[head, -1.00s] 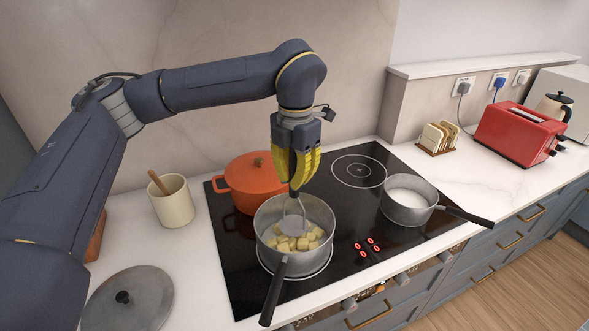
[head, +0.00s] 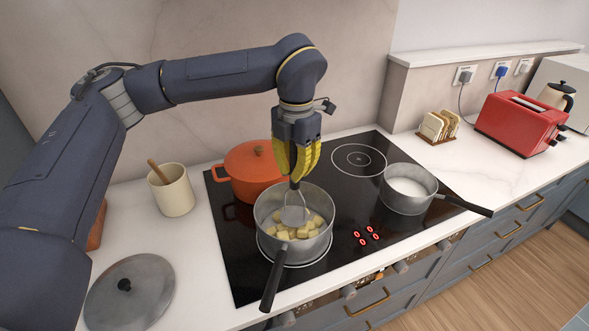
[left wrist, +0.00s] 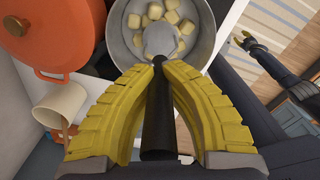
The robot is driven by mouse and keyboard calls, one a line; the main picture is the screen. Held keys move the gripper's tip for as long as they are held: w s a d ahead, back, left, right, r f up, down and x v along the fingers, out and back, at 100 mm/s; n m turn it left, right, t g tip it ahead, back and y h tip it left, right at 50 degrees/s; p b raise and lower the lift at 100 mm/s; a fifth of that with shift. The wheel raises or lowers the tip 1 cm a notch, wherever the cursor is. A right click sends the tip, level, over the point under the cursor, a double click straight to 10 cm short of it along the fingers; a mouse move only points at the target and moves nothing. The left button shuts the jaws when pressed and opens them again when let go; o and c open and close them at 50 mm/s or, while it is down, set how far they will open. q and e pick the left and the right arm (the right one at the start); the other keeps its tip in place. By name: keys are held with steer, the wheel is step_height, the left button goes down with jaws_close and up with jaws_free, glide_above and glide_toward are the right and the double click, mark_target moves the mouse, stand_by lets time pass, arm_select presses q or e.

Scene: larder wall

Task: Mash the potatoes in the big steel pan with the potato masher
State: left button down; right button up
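The big steel pan (head: 272,222) stands at the front left of the hob, its dark handle towards the front. Pale potato chunks (head: 303,232) lie in it, still in separate cubes. My left gripper (head: 296,178) is above the pan, shut on the potato masher (head: 294,214) with its head down inside the pan. In the left wrist view the masher's black handle (left wrist: 158,110) runs between the yellow fingers, and its grey head is among the chunks; contact is unclear. My right gripper (left wrist: 248,40) shows small in the left wrist view; its opening is unclear.
An orange lidded pot (head: 240,175) stands close behind the pan. A small saucepan (head: 408,192) with white contents is to the right. A loose lid (head: 150,290) and a cream crock (head: 172,195) are on the left. A toast rack (head: 438,127) and red toaster (head: 518,122) are at right.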

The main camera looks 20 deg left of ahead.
mark_target(295, 187)
arm_select(q)
steer(key=shift+f, duration=0.1)
steer(key=shift+f, duration=2.7)
steer(key=shift+r, duration=0.15)
steer(key=shift+r, duration=2.7)
steer(key=shift+a, duration=0.15)
steer(key=a, duration=0.1)
steer(key=w+a, duration=0.1)
steer(key=a, duration=0.1)
steer(key=shift+a, duration=0.1)
steer(key=shift+f, duration=0.1)
